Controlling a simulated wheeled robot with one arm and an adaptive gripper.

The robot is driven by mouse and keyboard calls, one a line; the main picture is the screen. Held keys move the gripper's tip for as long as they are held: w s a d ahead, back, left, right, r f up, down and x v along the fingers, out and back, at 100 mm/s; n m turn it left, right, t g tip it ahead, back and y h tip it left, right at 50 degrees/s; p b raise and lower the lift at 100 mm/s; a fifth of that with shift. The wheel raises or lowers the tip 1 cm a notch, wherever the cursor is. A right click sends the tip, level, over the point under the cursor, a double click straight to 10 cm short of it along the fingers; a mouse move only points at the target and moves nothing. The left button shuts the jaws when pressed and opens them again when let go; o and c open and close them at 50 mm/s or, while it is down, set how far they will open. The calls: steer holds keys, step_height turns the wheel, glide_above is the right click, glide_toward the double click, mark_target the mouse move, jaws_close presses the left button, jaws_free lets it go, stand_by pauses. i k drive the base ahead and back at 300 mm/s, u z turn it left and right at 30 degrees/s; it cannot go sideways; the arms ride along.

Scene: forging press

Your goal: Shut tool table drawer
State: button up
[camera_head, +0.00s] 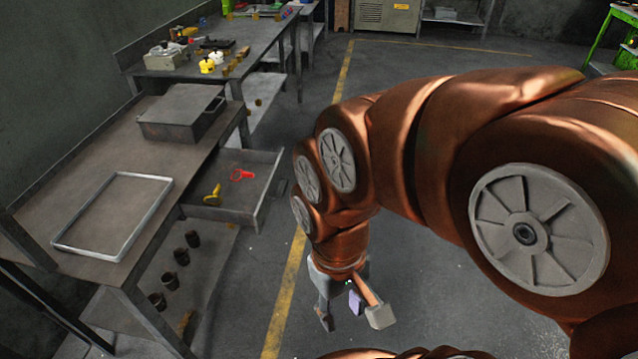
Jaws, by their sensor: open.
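The tool table (135,144) stands at the left, with a dark grey metal top. Its drawer (262,166) is pulled out on the right side, toward the aisle. A red tool (242,175) and a yellow tool (214,196) lie in the drawer. My gripper (354,317) hangs at the lower middle of the view, to the right of and nearer than the drawer, over the floor. Its fingers are apart and it is clear of the drawer. My copper-coloured arm comes in from the right.
A grey metal box (181,112) and an empty rectangular frame (115,212) lie on the tabletop. Several dark cups (181,257) stand on the lower shelf. Another workbench (262,35) with tools stands behind. A yellow line (287,290) marks the floor, which is clear around my gripper.

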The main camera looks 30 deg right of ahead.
mark_target(246, 201)
steer(key=z, duration=0.7)
steer(key=k, duration=1.1)
steer(key=u, duration=0.75)
steer(key=i, duration=1.2)
steer(key=z, duration=0.05)
